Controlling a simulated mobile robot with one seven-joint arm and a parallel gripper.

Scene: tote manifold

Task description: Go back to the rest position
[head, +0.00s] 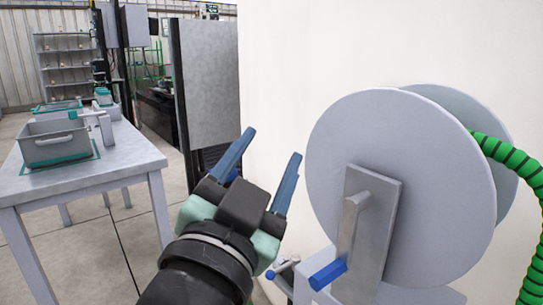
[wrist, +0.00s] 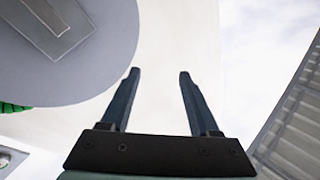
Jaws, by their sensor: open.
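My gripper (head: 272,145) is raised in the middle of the head view, with its two blue fingers spread apart and nothing between them. It also shows in the wrist view (wrist: 157,75), open and empty in front of a pale wall. It is left of a large grey reel (head: 425,130) and apart from it. The reel has a flat crank plate (head: 385,220) with a blue handle (head: 327,275). The reel's edge also shows at the upper left of the wrist view (wrist: 95,75).
A green ribbed hose (head: 510,158) hangs at the reel's right side. A grey table (head: 120,158) at the left bears a grey tote (head: 55,150). A dark-edged panel (head: 208,85) stands behind my gripper. Shelving (head: 65,65) is at the far left. Floor is clear between table and arm.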

